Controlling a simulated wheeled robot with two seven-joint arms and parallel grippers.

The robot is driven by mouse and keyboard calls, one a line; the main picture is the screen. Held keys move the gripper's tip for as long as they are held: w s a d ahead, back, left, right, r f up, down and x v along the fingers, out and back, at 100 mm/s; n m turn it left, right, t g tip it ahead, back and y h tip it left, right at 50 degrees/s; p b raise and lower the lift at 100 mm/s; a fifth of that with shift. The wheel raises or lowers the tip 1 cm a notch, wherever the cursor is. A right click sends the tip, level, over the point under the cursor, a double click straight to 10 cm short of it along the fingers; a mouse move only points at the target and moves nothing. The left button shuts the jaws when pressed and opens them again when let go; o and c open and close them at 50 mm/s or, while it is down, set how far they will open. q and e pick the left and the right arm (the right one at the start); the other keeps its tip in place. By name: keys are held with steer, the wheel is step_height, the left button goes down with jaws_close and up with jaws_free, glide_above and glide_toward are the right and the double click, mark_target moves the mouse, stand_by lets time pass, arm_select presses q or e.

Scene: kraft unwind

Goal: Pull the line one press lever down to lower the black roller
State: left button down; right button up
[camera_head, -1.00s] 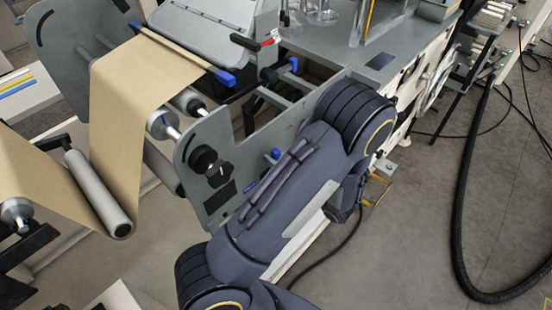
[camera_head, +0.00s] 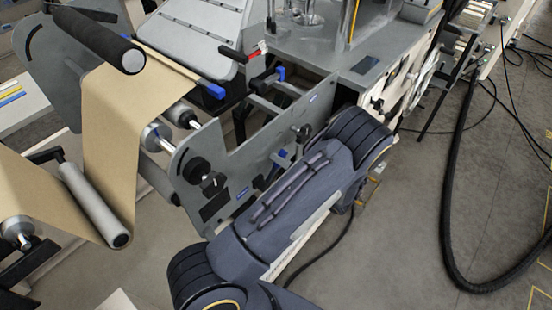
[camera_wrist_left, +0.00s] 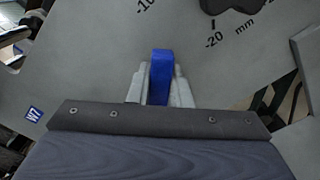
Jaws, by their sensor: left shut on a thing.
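The black roller (camera_head: 100,38) lies above the brown kraft web at the top left of the head view. In the left wrist view, a blue lever handle (camera_wrist_left: 160,64) stands between the two grey fingers of my left gripper (camera_wrist_left: 161,82). The gripper is shut on it, close in front of a grey side panel (camera_wrist_left: 85,70). In the head view my left arm covers part of the panel and its gripper is largely hidden. A small blue piece (camera_head: 283,154) shows beside the arm; I cannot tell if it is the held handle. My right gripper is not in view.
The kraft web (camera_head: 112,130) loops under a pale roller (camera_head: 95,202). Black knobs (camera_head: 211,184) stick out from the panel. A thick black hose (camera_head: 449,220) lies on the floor at the right, where there is free room.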

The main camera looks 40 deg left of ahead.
arm_select(q)
step_height(320, 180, down, 7)
steer(key=w+m+b, duration=0.2)
steer(key=m, duration=0.6)
steer(key=shift+w+d+r+m, duration=0.15)
steer(key=shift+w+m, duration=0.05)
steer(key=shift+m, duration=0.2)
steer(key=c, duration=1.3)
jaws_free()
steer(key=d, duration=0.2)
steer(key=d+b, duration=0.1)
steer(key=d, duration=0.4)
steer(key=shift+s+d, duration=0.3)
steer(key=shift+d, duration=0.1)
